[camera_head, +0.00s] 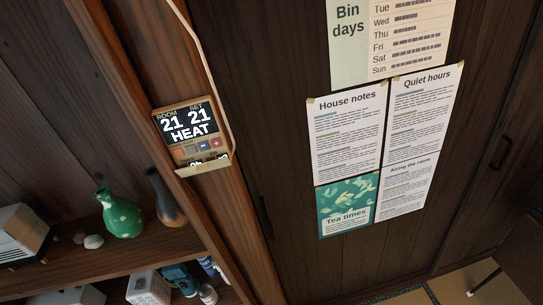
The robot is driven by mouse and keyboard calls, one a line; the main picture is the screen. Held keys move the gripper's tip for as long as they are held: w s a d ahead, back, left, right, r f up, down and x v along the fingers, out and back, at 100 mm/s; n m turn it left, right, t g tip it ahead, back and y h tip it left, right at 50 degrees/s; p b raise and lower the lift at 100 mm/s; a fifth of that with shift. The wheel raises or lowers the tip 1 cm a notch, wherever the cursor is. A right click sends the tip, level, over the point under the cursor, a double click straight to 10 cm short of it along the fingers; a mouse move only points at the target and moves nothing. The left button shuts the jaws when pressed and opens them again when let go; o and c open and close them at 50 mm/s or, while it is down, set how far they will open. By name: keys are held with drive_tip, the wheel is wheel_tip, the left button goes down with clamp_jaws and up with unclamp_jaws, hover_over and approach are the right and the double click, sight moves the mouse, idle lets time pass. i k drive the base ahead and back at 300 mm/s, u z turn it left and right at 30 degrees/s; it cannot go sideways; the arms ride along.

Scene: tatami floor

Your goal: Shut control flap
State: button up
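A small wall control (188,124) is mounted on a wooden post left of the picture's middle. Its display reads ROOM 21, SET 21 and HEAT. Below the display a row of small buttons is uncovered, among them a blue one and a red one. The control flap (205,167) seems to be the pale strip at the control's lower edge, hanging open below the buttons; its exact angle is hard to tell. My gripper does not show in this view, so its state and its distance from the flap cannot be seen.
A pale cable runs down the post beside the control. Left below, a wooden shelf (95,258) holds a green vase (121,214), a dark vase (166,200) and a white device (22,234). Paper notices (346,135) hang on the dark panels at right. Tatami shows at lower right.

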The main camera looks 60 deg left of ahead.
sight(225, 162)
drive_tip(key=z, duration=0.5)
drive_tip(key=i, duration=2.95)
drive_tip(key=u, duration=3.15)
drive_tip(key=i, duration=0.15)
drive_tip(key=u, duration=1.25)
